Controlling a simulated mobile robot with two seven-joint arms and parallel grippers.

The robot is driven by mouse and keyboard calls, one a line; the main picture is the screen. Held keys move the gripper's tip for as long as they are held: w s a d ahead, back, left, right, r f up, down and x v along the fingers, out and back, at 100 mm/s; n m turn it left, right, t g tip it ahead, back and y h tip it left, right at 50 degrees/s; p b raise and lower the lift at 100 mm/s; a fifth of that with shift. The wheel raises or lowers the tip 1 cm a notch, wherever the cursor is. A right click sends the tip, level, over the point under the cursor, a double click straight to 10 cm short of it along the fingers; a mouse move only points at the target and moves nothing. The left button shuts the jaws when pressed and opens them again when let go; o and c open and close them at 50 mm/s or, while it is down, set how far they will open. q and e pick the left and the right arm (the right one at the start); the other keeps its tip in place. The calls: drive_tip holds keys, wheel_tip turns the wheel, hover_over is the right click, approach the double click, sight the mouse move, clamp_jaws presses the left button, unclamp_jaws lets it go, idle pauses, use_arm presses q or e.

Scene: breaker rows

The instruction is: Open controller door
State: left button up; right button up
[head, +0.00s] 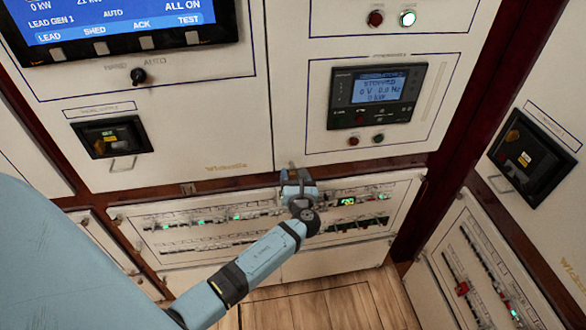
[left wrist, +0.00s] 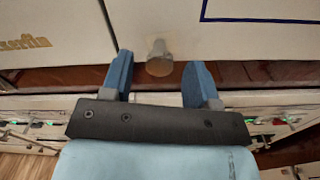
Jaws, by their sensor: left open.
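The controller door is the cream panel (head: 290,90) carrying a dark controller (head: 378,95) with a lit display reading STOPPED. Its lower edge meets a dark wood rail, and it looks shut. A small round metal knob (left wrist: 159,58) shows at the door's lower edge in the left wrist view. My left gripper (head: 299,178) is at the door's lower left corner. In the left wrist view its two blue fingers (left wrist: 160,80) are apart, one on each side of the knob, with gaps visible. In the head view the gripper largely hides the knob. My right gripper is not in view.
Breaker rows (head: 185,220) with green lights lie just below the rail, behind my left arm. A panel with a large blue screen (head: 110,20) and a selector knob (head: 138,76) is at left. Another cabinet with a black breaker (head: 532,160) stands at right. Wood floor (head: 330,305) is below.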

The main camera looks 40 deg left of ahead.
use_arm(q)
drive_tip(key=shift+x, duration=1.25)
drive_tip(key=shift+s, duration=0.1)
clamp_jaws()
